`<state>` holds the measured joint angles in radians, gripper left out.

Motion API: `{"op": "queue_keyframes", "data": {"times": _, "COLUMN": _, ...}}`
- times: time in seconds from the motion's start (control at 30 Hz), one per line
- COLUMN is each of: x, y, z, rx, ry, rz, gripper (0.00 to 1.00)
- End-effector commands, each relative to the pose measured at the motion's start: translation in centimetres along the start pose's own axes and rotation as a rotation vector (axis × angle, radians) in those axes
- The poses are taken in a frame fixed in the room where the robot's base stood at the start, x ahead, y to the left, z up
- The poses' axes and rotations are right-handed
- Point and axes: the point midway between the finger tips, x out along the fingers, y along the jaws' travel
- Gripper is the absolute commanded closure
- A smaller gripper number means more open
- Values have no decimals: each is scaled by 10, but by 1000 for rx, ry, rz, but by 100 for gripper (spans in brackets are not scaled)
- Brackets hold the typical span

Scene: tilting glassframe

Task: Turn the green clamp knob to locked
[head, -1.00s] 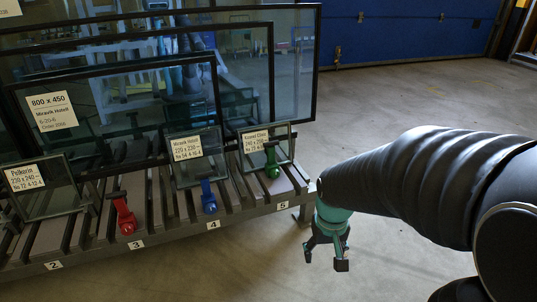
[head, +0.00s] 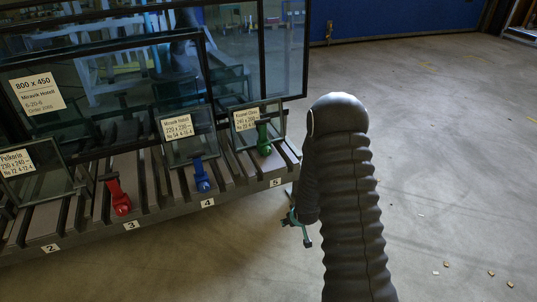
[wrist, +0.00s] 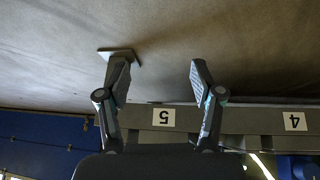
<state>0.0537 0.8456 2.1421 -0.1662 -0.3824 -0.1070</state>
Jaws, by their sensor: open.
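The green clamp knob (head: 264,138) stands at slot 5, the right end of the rack, in front of a small glass pane (head: 272,112) with a white label. It does not show in the wrist view. My gripper (head: 301,233) is low beside the right end of the rack, to the right of and below the green knob in the head view, apart from it. My arm partly hides it there. In the wrist view my gripper (wrist: 160,75) has its two fingers wide apart with nothing between them. The number 5 tag (wrist: 164,118) appears upside down beyond them.
A blue knob (head: 201,177) at slot 4 and a red knob (head: 118,194) at slot 3 stand along the rack's front. Large framed panes (head: 285,60) rise behind. The floor right of the rack is mostly clear, with small scraps (head: 491,273).

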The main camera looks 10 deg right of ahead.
Motion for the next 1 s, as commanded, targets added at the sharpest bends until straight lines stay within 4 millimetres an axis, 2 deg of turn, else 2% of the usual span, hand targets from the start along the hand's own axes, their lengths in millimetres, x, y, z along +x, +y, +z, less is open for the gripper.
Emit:
{"op": "queue_keyframes", "data": {"times": 0.03, "x": 17, "y": -2, "z": -2, "rx": -13, "ry": 55, "rz": -2, "gripper": 34}}
{"op": "queue_keyframes", "data": {"times": 0.1, "x": 32, "y": -3, "z": -13, "rx": -33, "ry": 153, "rz": -2, "gripper": 34}}
{"op": "queue_keyframes", "data": {"times": 0.2, "x": 45, "y": -5, "z": -34, "rx": -61, "ry": 304, "rz": 3, "gripper": 34}}
{"op": "queue_keyframes", "data": {"times": 0.27, "x": 46, "y": -6, "z": -51, "rx": -78, "ry": 405, "rz": 8, "gripper": 34}}
{"op": "queue_keyframes", "data": {"times": 0.33, "x": 40, "y": -5, "z": -77, "rx": -98, "ry": 533, "rz": 19, "gripper": 34}}
{"op": "queue_keyframes", "data": {"times": 0.4, "x": 25, "y": -3, "z": -107, "rx": -116, "ry": 666, "rz": 33, "gripper": 34}}
{"op": "queue_keyframes", "data": {"times": 0.53, "x": -4, "y": -2, "z": -144, "rx": -143, "ry": 868, "rz": 58, "gripper": 34}}
{"op": "queue_keyframes", "data": {"times": 0.63, "x": -22, "y": -2, "z": -158, "rx": -154, "ry": 967, "rz": 72, "gripper": 34}}
{"op": "queue_keyframes", "data": {"times": 0.77, "x": -34, "y": -1, "z": -166, "rx": -162, "ry": 1032, "rz": 86, "gripper": 34}}
{"op": "queue_keyframes", "data": {"times": 1.0, "x": -26, "y": -2, "z": -185, "rx": -169, "ry": 1044, "rz": 91, "gripper": 34}}
